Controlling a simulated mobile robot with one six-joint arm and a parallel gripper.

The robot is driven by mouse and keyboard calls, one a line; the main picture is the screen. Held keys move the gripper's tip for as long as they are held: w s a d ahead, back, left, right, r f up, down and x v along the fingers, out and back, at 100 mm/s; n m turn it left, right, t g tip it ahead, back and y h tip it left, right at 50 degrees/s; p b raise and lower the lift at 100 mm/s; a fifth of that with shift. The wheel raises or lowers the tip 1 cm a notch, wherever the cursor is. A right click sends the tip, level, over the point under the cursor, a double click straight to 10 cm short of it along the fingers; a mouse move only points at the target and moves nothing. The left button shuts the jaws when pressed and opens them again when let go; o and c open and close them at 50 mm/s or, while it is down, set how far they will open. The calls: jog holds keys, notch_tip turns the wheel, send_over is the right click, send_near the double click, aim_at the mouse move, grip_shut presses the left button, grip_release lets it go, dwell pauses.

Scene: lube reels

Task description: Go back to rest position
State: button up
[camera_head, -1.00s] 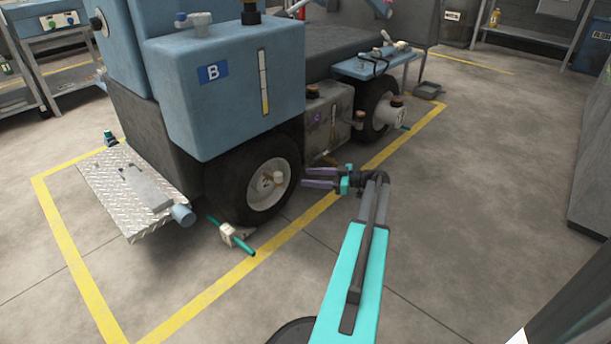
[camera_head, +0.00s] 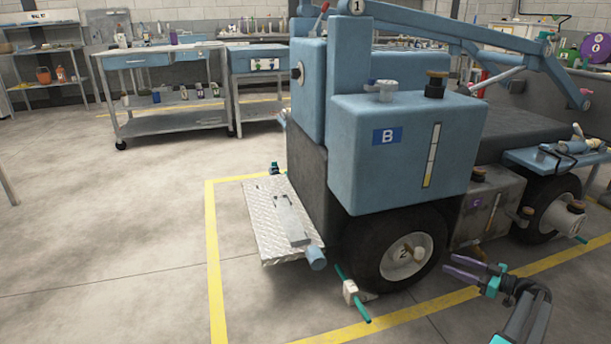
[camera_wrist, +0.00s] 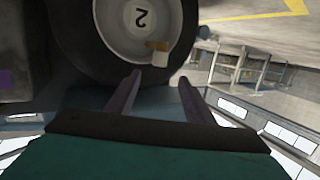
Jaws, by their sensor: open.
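My gripper (camera_head: 468,269) is at the lower right of the head view, its two purple fingers spread apart with nothing between them. It is beside the blue vehicle (camera_head: 400,140), just right of the wheel marked 2 (camera_head: 403,258). In the wrist view the open fingers (camera_wrist: 160,90) point toward the same wheel (camera_wrist: 135,25), which looks upside down. A small tan and white piece (camera_wrist: 158,52) sticks out from the wheel there. My arm runs out of the head view at the bottom right.
A chock with a teal bar (camera_head: 352,292) lies by the front wheel. A diamond-plate step (camera_head: 265,220) juts from the vehicle's left end. Yellow floor lines (camera_head: 213,260) surround the vehicle. Workbenches (camera_head: 165,62) stand at the back. The floor at left is clear.

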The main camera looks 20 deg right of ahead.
jog(key=w+a+r+n+g+y+p, duration=0.1)
jog(key=w+a+r+g+y+p, duration=0.1)
jog(key=w+a+p, duration=0.7)
jog(key=w+a+r+n+g+y+p, duration=0.1)
jog(key=w+a+r+n+y+p, duration=0.3)
jog(key=a, duration=0.8)
jog(key=a+f+g+p, duration=0.2)
jog(key=a+g+p, duration=0.65)
jog(key=a, duration=2.05)
jog(key=s+a+g+h+p, duration=0.4)
jog(key=s+a+g+p, duration=0.3)
jog(key=s+a+p, duration=1.05)
jog(key=s+a+m+g+h, duration=0.1)
jog(key=s+m+g+h, duration=0.2)
jog(key=s, duration=1.2)
jog(key=s+d+m+t+h, duration=0.1)
jog(key=s+d+m+h, duration=0.1)
jog(key=d+m+h, duration=0.3)
jog(key=d+m, duration=0.1)
jog(key=d, duration=0.2)
jog(key=shift+s+d+m, duration=0.15)
jog(key=shift+s+m, duration=0.15)
jog(key=shift+s, duration=0.1)
